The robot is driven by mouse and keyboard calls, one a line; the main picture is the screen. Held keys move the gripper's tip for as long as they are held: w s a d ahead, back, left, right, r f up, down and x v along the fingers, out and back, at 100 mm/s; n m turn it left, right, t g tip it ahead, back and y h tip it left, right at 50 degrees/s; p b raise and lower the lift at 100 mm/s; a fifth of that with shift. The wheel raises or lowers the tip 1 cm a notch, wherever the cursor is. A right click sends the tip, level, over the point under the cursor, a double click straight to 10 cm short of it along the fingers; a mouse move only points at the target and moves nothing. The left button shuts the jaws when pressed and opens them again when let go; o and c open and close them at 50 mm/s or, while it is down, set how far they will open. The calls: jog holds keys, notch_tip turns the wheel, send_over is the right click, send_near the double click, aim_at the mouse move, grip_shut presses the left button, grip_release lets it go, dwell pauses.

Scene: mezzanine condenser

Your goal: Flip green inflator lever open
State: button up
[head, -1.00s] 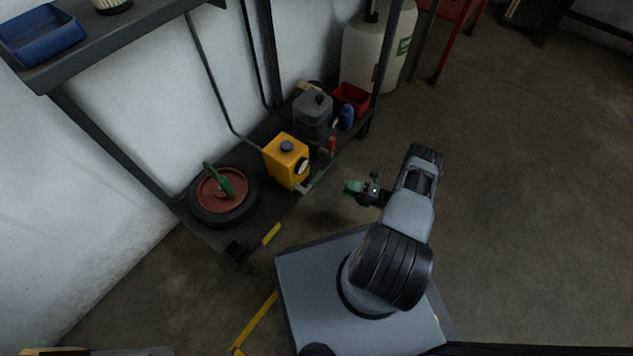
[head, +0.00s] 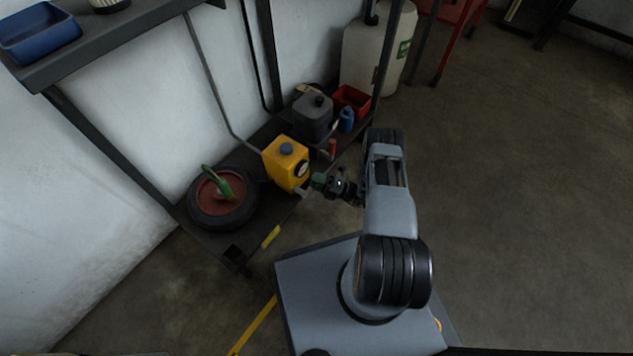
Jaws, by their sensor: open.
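The yellow inflator box (head: 286,163) with a blue cap and a round dial stands on the low dark shelf. A small pale fitting (head: 301,191) sticks out at its lower front right. My gripper (head: 319,182), with green tips, is open just right of the box's dial side, near that fitting. A green lever on the inflator cannot be told apart from my green tips here; it may be hidden behind them. Whether the tips touch anything cannot be seen. Another green handle (head: 224,187) stands on the wheel left of the box.
The black tyre with red hub (head: 207,216) lies left of the box. A grey canister (head: 313,120), a blue bottle (head: 346,121) and a red bin (head: 351,101) stand behind. The shelf post (head: 384,60) rises at right. Floor to the right is clear.

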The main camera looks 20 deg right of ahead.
grip_shut()
dwell(0.5)
